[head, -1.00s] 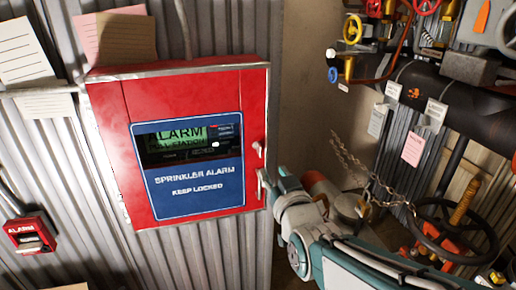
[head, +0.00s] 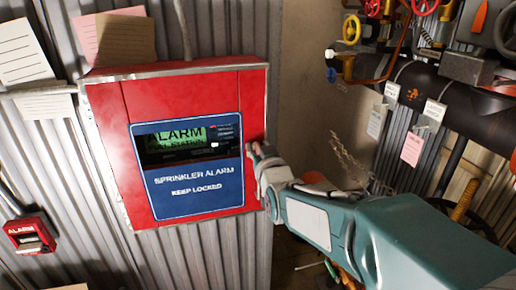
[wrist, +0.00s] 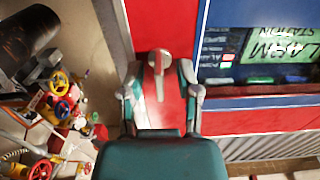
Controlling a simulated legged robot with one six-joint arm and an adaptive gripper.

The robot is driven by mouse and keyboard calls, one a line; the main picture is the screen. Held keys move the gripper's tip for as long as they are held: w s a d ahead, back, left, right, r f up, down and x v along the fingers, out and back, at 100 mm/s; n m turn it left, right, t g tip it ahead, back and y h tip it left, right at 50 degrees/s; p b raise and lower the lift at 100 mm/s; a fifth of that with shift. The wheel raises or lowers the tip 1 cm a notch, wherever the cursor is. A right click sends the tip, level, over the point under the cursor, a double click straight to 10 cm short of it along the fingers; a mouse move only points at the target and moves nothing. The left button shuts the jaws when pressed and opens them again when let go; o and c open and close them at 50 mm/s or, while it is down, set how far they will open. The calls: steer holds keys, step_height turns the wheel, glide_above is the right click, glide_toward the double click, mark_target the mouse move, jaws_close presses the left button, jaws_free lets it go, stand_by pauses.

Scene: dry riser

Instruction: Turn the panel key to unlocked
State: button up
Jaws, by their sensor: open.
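The red alarm panel (head: 105,130) hangs on the corrugated wall, its door closed, with a blue "Sprinkler Alarm Keep Locked" plate (head: 200,190). In the wrist view the silver key (wrist: 159,62) sits on the panel's red edge strip, its narrow part pointing down the picture. My gripper (wrist: 160,80) is open, with one finger on each side of the key; I cannot tell whether either finger touches it. In the head view my gripper (head: 258,155) is at the panel's right edge and hides the key.
A small red alarm pull box (head: 30,235) is on the wall at lower left. Pipes and valve wheels (head: 352,28) crowd the right, with hanging tags and a chain (head: 350,160). Paper notes (head: 125,38) are above the panel.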

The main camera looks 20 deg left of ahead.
jaws_close()
steer(key=shift+m, duration=0.3)
steer(key=m, duration=0.3)
steer(key=shift+d+m, duration=0.1)
steer(key=shift+m, duration=0.3)
steer(key=m, duration=0.4)
steer(key=shift+w+d+f+m, duration=0.1)
steer(key=shift+f+m, duration=0.05)
steer(key=shift+m, duration=0.15)
steer(key=m, duration=0.8)
steer(key=shift+d+f+m, duration=0.15)
steer(key=shift+f+m, duration=0.15)
steer(key=shift+f, duration=0.05)
steer(key=shift+f+m, duration=0.1)
steer(key=shift+m, duration=0.2)
